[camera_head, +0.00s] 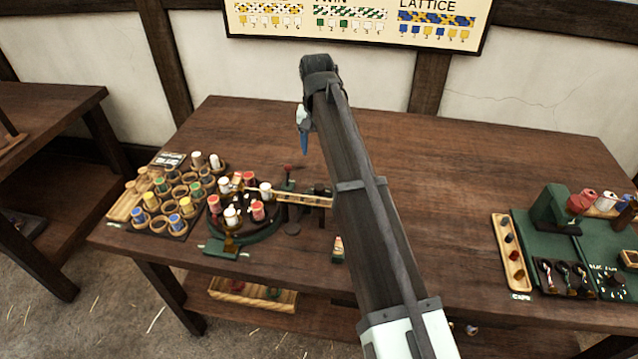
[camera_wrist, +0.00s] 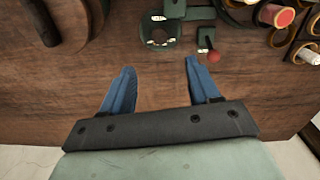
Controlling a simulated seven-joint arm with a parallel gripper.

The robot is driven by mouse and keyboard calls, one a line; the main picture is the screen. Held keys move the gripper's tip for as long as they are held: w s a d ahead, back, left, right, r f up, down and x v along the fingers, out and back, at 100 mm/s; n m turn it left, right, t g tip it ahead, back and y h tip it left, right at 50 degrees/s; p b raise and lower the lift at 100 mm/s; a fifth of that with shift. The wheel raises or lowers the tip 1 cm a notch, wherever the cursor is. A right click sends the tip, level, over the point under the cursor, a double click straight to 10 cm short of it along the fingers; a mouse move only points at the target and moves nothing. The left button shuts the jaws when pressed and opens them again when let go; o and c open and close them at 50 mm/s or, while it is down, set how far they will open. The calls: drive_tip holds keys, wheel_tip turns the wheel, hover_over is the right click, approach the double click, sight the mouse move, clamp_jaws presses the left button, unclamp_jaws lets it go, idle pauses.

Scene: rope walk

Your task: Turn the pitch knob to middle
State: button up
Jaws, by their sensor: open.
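I cannot tell for sure which part is the pitch knob. The round green spool machine (camera_head: 262,232) stands left of centre on the table, with a small red-topped lever (camera_head: 288,168) at its back. A red ball on a dark stem (camera_wrist: 213,56) shows in the wrist view, just ahead of and right of my fingertips. A dark round knob (camera_head: 612,282) sits on the green board at the right. My gripper (camera_head: 304,138) is above the table behind the spool machine. In the wrist view its blue fingers (camera_wrist: 159,66) are apart, with only bare wood between them.
A rack of cups and spools (camera_head: 172,196) stands left of the machine. A wooden cup tray (camera_head: 508,252) and a green board (camera_head: 585,250) with a green block (camera_head: 556,209) stand at the right. The back middle of the table (camera_head: 450,150) is clear.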

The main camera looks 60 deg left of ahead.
sight(319, 187)
wheel_tip(319, 187, down, 14)
drive_tip(key=shift+w+r, duration=0.1)
drive_tip(key=shift+r, duration=0.05)
idle(0.5)
drive_tip(key=c, duration=1)
drive_tip(key=shift+c, duration=0.2)
drive_tip(key=shift+n, duration=0.4)
drive_tip(key=shift+d+n, duration=0.1)
drive_tip(key=shift+n, duration=2.4)
